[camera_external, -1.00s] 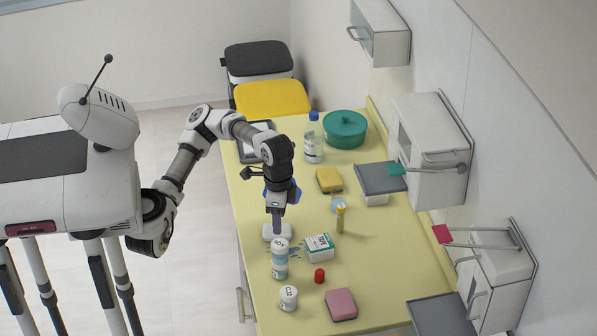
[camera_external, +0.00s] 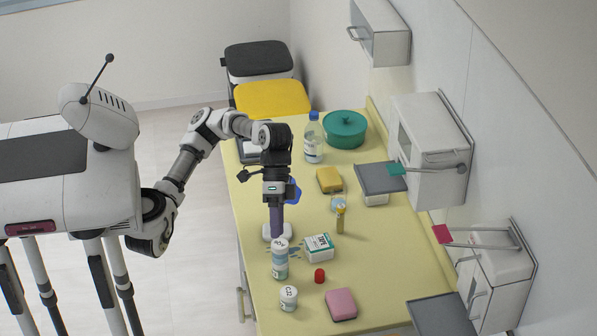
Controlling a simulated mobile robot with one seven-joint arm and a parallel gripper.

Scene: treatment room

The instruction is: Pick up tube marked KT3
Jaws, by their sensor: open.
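A purple upright tube (camera_external: 277,220) stands at a white base (camera_external: 265,234) near the table's left edge. A slim yellow-brown tube (camera_external: 340,221) stands upright to its right. I cannot read KT3 on either. My gripper (camera_external: 276,201) points down directly over the purple tube, at its top end. It is open; its fingertips are hard to make out, and I cannot tell whether they touch the tube. A blue part (camera_external: 294,190) shows beside my gripper; what it belongs to is unclear.
Close in front stand a labelled white-and-teal bottle (camera_external: 280,262), a white jar marked CJ2 (camera_external: 288,298) and a tape box (camera_external: 319,248). A red cap (camera_external: 320,275), pink sponge (camera_external: 341,304) and yellow sponge (camera_external: 329,180) lie around. Wall cabinets (camera_external: 430,150) line the right.

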